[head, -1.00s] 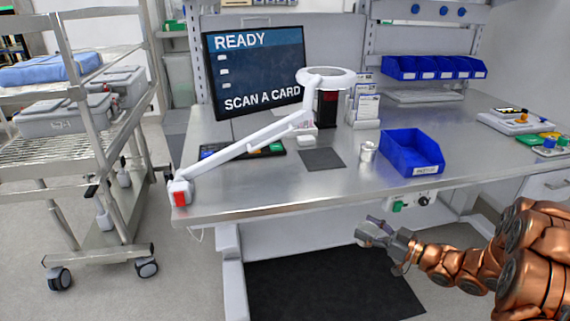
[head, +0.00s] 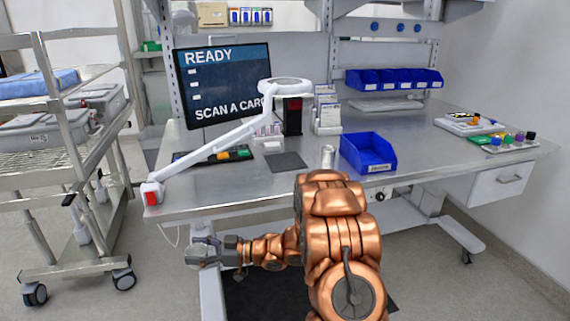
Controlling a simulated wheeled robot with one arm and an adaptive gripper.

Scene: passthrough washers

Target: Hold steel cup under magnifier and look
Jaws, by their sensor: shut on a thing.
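A small steel cup (head: 328,154) stands on the steel bench just left of a blue bin, its lower part close behind my arm in the picture. The white ring magnifier (head: 286,83) hangs over the bench on a long white arm clamped at the front left corner. My gripper (head: 197,252) is low, in front of the bench edge and below its top, left of the cup and well apart from it. It is shut on a small grey thing, too unclear to name.
The blue bin (head: 368,153) is right of the cup. A dark mat (head: 287,161) lies below the magnifier. A monitor (head: 223,85) stands behind. A wire cart (head: 75,160) stands left. The bench's front edge lies between my gripper and the bench top.

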